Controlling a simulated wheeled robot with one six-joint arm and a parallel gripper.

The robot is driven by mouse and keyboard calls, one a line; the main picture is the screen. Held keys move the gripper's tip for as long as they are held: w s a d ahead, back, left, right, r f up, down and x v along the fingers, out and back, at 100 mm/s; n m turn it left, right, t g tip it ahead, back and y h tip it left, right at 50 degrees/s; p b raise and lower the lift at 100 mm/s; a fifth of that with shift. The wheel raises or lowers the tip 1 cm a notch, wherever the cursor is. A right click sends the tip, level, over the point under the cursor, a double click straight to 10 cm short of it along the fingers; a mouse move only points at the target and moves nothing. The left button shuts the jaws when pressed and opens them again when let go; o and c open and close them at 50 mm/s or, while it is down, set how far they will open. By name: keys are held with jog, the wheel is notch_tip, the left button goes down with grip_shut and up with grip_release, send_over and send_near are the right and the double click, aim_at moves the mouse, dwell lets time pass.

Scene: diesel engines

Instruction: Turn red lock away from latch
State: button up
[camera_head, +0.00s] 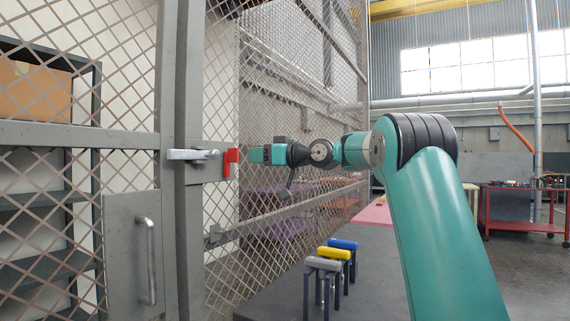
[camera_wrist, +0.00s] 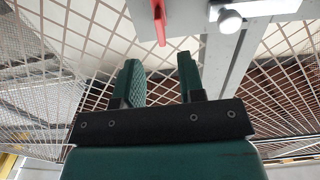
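The red lock (camera_head: 230,162) is on the cage gate, just right of the silver latch (camera_head: 190,154) in the head view. The latch bar lies horizontally across the grey posts. My gripper (camera_head: 252,154) is just right of the lock, pointing left at it, with a small gap. In the wrist view the red lock (camera_wrist: 160,22) hangs at the top, beyond the fingertips and close to the line between them. The latch's round silver end (camera_wrist: 229,20) is to its right. My gripper (camera_wrist: 158,72) is open, with nothing between its two green fingers.
Mesh panels and grey posts (camera_head: 183,250) surround the lock. A gate plate with a handle (camera_head: 150,262) is at lower left. Blue, yellow and grey-topped handles (camera_head: 335,255) stand on a dark surface below my arm. A red cart (camera_head: 522,208) is far right.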

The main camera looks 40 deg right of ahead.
jog(key=b+v, duration=0.1)
jog(key=v, duration=0.7)
jog(key=shift+s, duration=0.1)
jog(key=s+a+f+g+p, duration=0.2)
jog(key=a+f+g, duration=0.1)
jog(key=a, duration=0.6)
jog(key=s+a+f+g+y+p, duration=0.1)
jog(key=a+f+g+p, duration=0.15)
jog(key=a, duration=0.65)
jog(key=s+a+f+g+p, duration=0.1)
jog(key=s+a+f+g, duration=0.15)
jog(key=a, duration=0.55)
jog(key=s+a+f+n+g+h+p, duration=0.1)
jog(key=s+a+f+g, duration=0.2)
jog(key=s, duration=0.5)
jog(key=s+a+f+n+g+h+p, duration=0.1)
jog(key=s+a+f+g+p, duration=0.1)
jog(key=s+f, duration=0.3)
jog(key=s+a+f+g+h+p, duration=0.1)
jog(key=s+a+f+g, duration=0.3)
jog(key=s, duration=0.8)
jog(key=shift+n, duration=0.4)
